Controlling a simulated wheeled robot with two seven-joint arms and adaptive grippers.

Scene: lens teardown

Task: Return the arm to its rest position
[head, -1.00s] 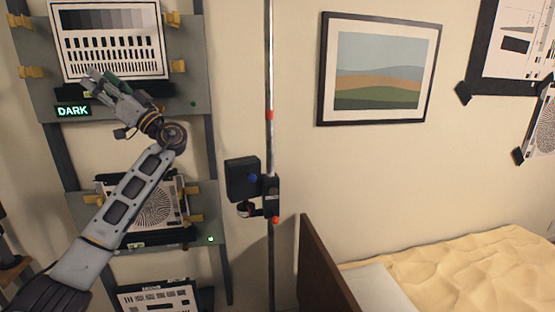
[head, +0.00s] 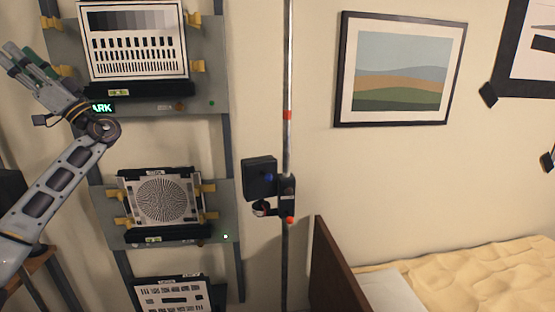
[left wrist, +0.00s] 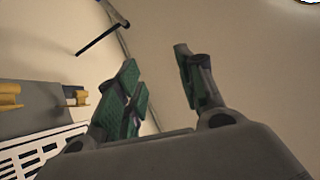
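My left arm comes in from the left in the head view. Its gripper (head: 32,62) is raised at the upper left, beside the left edge of the top chart panel and partly over the DARK sign (head: 102,107). In the left wrist view the two green-padded fingers (left wrist: 160,95) stand apart with nothing between them. My right gripper is not in view.
A rack on the wall holds a grey-bar chart (head: 135,45), a round-pattern chart (head: 163,200) and a lower chart (head: 172,295). A vertical pole (head: 288,140) carries a dark box (head: 259,178). A framed picture (head: 400,72) and a bed (head: 470,270) are to the right.

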